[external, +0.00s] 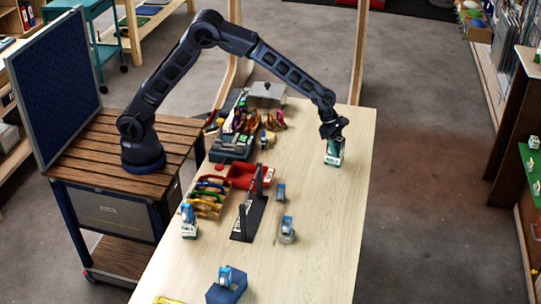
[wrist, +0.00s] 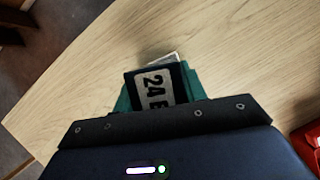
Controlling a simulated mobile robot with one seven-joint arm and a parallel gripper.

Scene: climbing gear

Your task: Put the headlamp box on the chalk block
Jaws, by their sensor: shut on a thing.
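My gripper (external: 333,130) points down over the far right part of the wooden table and is shut on a small box, which I take for the headlamp box (wrist: 153,88). In the wrist view its dark face bears a pale label reading "24" and a partly hidden character, with teal at both sides. In the external view a green and white piece (external: 334,157) shows directly under my fingers. A pale corner (wrist: 163,58) shows just beyond the held box. I cannot tell whether this is the chalk block beneath it or part of the same box.
A red tray (external: 250,177) and a dark stand (external: 249,218) are mid-table. A blue box (external: 226,291) is at the front. The table around my gripper is clear; its right edge is close.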

